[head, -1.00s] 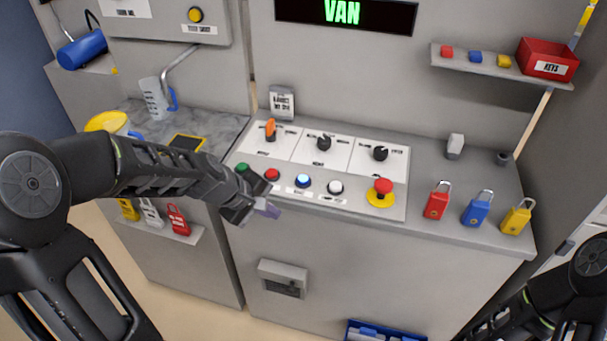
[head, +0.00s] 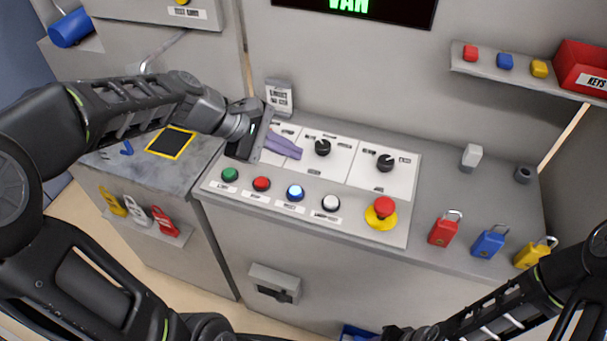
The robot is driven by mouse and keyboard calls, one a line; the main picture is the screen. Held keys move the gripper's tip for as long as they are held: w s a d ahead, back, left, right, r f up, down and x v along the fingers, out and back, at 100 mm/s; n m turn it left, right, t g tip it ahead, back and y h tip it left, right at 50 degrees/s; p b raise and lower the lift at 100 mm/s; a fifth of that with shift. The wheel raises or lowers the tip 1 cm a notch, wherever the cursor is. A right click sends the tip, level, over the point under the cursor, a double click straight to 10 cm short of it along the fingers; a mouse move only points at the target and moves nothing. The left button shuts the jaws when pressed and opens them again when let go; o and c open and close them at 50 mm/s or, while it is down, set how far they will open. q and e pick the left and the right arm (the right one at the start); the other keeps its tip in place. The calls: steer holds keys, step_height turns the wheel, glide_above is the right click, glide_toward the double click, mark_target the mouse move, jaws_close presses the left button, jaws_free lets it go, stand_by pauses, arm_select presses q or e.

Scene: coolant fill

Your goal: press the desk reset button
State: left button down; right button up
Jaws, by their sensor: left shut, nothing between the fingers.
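The desk's sloped panel carries a row of round buttons. The blue-lit button (head: 295,193) sits between the red button (head: 261,184) and the white button (head: 331,203); the small labels are hard to read. The green button (head: 230,174) is at the left end. My left gripper (head: 286,147) is shut and empty, its purple fingers over the panel's upper left, behind the button row in the picture and apart from the blue button. It hides the orange switch. Part of my right arm's end (head: 408,333) shows at the bottom edge; its fingers are not visible.
A red mushroom button (head: 382,210) on a yellow base is right of the row. Two black knobs (head: 323,147) (head: 386,162) stand behind the buttons. Red, blue and yellow padlocks (head: 444,230) stand at the desk's right. The front edge is clear.

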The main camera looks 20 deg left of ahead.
arm_select(q)
steer(key=b, duration=0.6)
glide_above(291, 192)
step_height(291, 192, down, 7)
steer(key=shift+r, duration=0.1)
steer(key=shift+f+b, duration=0.85)
steer(key=shift+f, duration=0.05)
steer(key=shift+f, duration=0.15)
stand_by(1.3)
steer(key=shift+f+b, duration=0.3)
steer(key=shift+f+b, duration=0.4)
steer(key=shift+f, duration=0.1)
stand_by(0.7)
steer(key=shift+r, duration=0.15)
steer(key=shift+r+p, duration=0.8)
steer(key=shift+p, duration=0.1)
